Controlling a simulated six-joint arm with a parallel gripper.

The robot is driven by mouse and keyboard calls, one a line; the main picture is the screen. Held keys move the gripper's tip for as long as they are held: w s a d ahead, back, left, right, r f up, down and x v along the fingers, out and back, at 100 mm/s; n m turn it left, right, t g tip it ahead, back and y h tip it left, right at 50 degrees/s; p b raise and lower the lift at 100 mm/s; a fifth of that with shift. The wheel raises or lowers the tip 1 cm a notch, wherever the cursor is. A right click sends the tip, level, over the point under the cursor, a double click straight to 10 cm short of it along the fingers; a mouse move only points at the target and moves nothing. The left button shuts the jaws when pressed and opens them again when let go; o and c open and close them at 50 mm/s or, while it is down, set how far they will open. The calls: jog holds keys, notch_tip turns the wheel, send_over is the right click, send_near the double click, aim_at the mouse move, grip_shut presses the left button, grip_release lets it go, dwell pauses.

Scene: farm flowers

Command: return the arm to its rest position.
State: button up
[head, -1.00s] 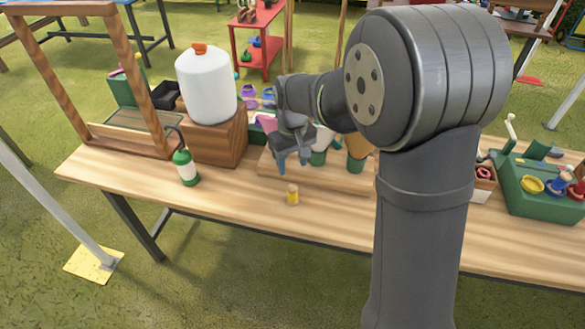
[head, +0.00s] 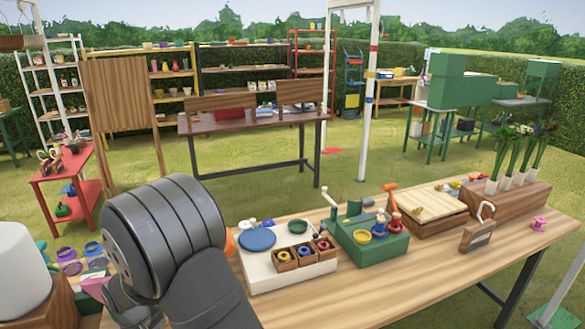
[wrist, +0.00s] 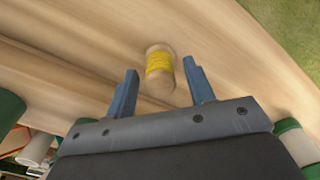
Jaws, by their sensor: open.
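In the head view my arm fills the lower left, and the gripper itself is hidden or out of frame there. The spool does not show in the head view now.
Right of my arm, the table holds a white board (head: 310,268) with small wooden boxes, a green box (head: 368,246), a wooden tray (head: 428,212) and a flower stand (head: 515,192). A white jug (head: 22,268) is at the left.

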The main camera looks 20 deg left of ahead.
jog(key=shift+f, duration=0.35)
jog(key=shift+r, duration=1.7)
